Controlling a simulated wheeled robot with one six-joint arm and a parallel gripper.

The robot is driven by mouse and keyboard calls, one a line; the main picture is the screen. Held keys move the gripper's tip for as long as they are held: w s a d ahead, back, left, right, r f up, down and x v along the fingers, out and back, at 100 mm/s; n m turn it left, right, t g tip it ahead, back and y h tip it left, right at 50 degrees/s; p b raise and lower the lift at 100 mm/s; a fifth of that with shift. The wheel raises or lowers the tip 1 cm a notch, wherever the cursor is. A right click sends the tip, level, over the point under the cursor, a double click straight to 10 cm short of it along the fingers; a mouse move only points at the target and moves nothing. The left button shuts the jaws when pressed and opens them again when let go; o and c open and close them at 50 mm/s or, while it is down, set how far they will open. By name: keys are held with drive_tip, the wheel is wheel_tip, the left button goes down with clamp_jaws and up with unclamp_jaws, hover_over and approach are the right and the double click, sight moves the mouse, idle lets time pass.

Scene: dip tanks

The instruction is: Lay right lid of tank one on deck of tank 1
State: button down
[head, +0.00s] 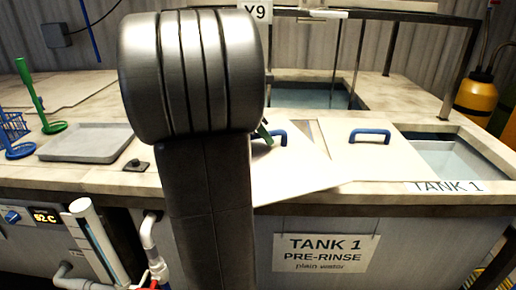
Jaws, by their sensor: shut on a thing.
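Tank 1 (330,240) stands in front, labelled "TANK 1 PRE-RINSE plain water". Right of that, the tank opening (455,158) is uncovered and shows water. My gripper (264,131) is mostly hidden behind my arm; a small part shows at the left lid's handle, where it is shut.
The deck at left holds a grey tray (88,142), a small dark knob (136,165) and green and blue tools (45,110). Another open tank (310,95) with metal rails is behind. A yellow container (482,95) stands at far right.

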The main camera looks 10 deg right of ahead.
sight(264, 149)
drive_tip(key=shift+f, duration=2.25)
drive_tip(key=c, duration=1.3)
unclamp_jaws()
drive_tip(key=shift+f, duration=0.1)
drive_tip(key=shift+c, duration=0.2)
drive_tip(key=v, duration=1.2)
